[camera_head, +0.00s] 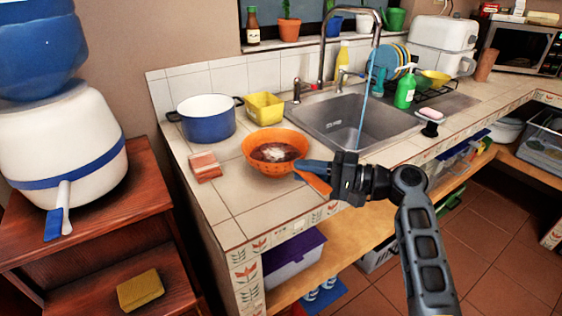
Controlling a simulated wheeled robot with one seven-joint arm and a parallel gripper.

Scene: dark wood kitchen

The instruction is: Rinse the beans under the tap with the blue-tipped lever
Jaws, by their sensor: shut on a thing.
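An orange bowl (256,162) holding dark beans with a pale patch on top is at the counter's front edge, left of the sink. My gripper (302,170) is shut on its right rim, with one blue and one orange finger; the exact grip is partly hidden. I cannot tell whether the bowl rests on the counter. The tall tap (322,45) arches over the sink (335,118). A thin blue stream (366,100) falls from it and passes behind my wrist. Small levers (297,90) stand by its base; their tip colours are hard to tell.
A blue pot (208,124), yellow container (265,108) and pinkish block (205,166) stand near the bowl. A green soap bottle (405,90) and dish rack are beyond the sink. A water dispenser (65,140) with a blue-tipped spout (56,220) stands at left.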

